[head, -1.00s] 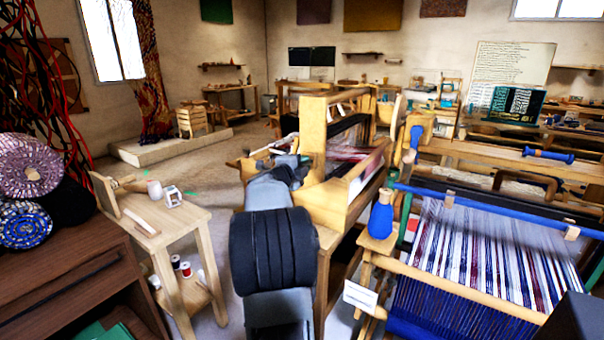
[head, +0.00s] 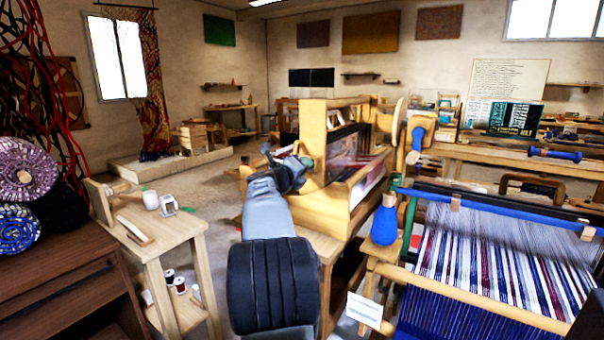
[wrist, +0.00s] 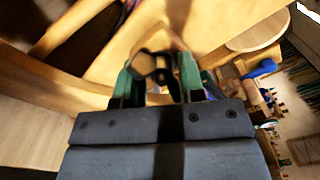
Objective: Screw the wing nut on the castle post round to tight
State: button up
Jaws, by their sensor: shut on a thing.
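The castle post (head: 317,120) is a pale wooden upright on the small loom in the middle of the head view. My gripper (head: 301,163) is at its near left side, with my forearm and wrist hiding part of the frame. In the wrist view my gripper (wrist: 155,80) has its two green-sided fingers shut on the wing nut (wrist: 150,65), a dark looped piece against pale wood. One finger is on each side of it. The nut's thread is hidden, and I cannot tell how tight it sits.
A small wooden side table (head: 163,232) stands to the left with a white cup (head: 151,201). A large loom with a striped warp (head: 495,265) is on the right, and a blue bottle-shaped thing (head: 384,222) stands by its corner. Open floor lies behind the side table.

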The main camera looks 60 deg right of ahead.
jog(key=shift+o, duration=0.3)
jog(key=shift+r+m, duration=0.15)
jog(key=shift+m, duration=0.25)
jog(key=o, duration=0.6)
jog(key=a+p, duration=0.1)
jog(key=a, duration=1.2)
jog(key=shift+a, duration=0.4)
